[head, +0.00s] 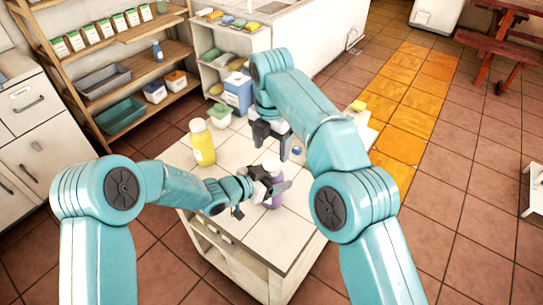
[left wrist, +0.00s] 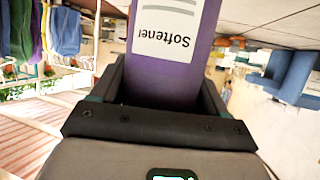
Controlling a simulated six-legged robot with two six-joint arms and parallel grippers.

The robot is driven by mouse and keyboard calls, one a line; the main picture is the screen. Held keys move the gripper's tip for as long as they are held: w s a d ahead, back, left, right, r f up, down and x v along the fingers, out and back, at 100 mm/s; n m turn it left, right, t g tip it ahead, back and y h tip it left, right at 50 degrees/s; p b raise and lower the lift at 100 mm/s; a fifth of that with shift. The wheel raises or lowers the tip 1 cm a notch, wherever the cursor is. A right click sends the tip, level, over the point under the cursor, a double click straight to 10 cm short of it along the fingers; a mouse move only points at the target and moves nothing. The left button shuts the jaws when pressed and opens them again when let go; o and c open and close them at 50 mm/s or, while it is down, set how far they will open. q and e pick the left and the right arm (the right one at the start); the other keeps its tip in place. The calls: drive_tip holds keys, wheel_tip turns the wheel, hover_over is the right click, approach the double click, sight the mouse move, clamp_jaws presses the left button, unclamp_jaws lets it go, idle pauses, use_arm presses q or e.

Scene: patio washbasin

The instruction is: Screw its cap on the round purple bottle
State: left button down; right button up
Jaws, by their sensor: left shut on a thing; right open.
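The round purple bottle (head: 273,198) stands upright on the tiled worktop in the head view. My left gripper (head: 268,190) is shut around its body from the left. In the left wrist view the purple bottle (left wrist: 172,75) fills the space between the fingers, its white "Softener" label upside down. My right gripper (head: 273,146) is open, just above and behind the bottle top, pointing down. A small blue item (head: 297,151) shows just right of the right gripper; I cannot tell whether it is the cap. The bottle's mouth is not clear.
A yellow bottle (head: 202,143) stands on the worktop (head: 208,178) to the left. A green-lidded tub (head: 220,115) and a blue box (head: 238,90) are at the back. The worktop's front is bare.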

sight(272, 165)
drive_tip(key=shift+f, duration=3)
drive_tip(key=c, duration=1.1)
drive_tip(key=m, duration=0.6)
drive_tip(key=shift+m, duration=0.3)
drive_tip(key=o, duration=1.2)
drive_tip(key=shift+s, duration=0.1)
